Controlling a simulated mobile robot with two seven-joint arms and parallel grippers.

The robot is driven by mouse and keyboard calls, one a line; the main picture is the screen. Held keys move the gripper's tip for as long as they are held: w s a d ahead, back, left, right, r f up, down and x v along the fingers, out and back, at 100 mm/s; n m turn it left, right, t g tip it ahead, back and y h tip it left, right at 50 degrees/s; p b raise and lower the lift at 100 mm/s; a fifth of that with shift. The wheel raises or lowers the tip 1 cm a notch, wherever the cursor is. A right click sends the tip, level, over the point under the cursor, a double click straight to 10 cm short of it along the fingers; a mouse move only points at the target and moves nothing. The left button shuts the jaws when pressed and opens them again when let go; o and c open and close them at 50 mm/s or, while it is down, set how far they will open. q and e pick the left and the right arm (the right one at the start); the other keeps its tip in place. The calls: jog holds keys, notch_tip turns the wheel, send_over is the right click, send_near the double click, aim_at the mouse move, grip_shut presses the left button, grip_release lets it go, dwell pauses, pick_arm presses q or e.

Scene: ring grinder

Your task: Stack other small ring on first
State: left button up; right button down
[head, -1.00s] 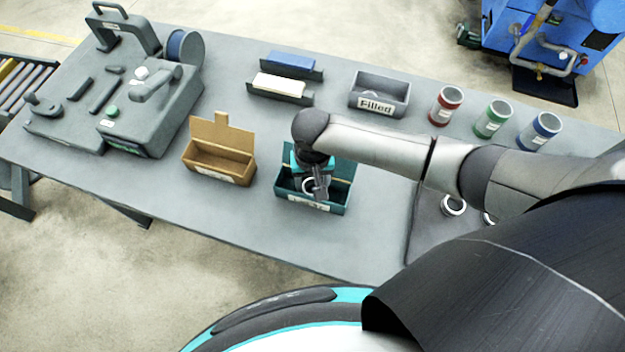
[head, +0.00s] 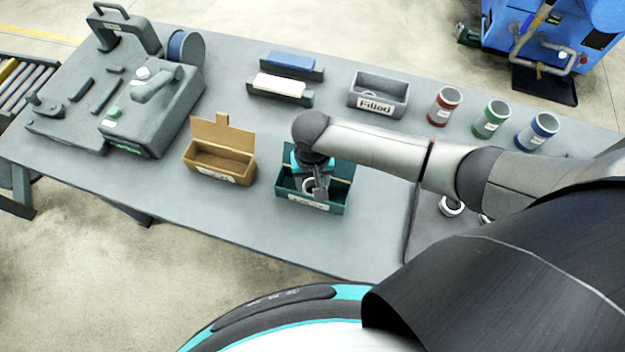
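My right gripper (head: 319,193) points down into a teal open box (head: 335,207) with a label on its front. A small pale ring (head: 308,185) shows at the gripper's fingers, inside the box outline. I cannot tell whether the fingers grip it or only stand beside it. Two more light rings, one of them clear (head: 451,207), lie on a dark tray at the right, partly covered by my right arm. The box's inside is largely hidden by the gripper. My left gripper is not in view.
A brown open box (head: 215,165) stands left of the teal box. A grey bin labelled "Filled" (head: 380,92) and red, green and blue cups (head: 492,119) stand behind. A grinder machine (head: 150,110) is at the left. The table front is clear.

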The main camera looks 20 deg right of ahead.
dwell(0.3)
jog(key=shift+c, duration=0.6)
grip_release()
jog(key=shift+o, duration=0.6)
jog(key=shift+r, duration=0.1)
notch_tip(320, 180, up, 7)
jog(key=p, duration=0.8)
jog(key=shift+s+a, duration=0.3)
jog(key=shift+s, duration=0.15)
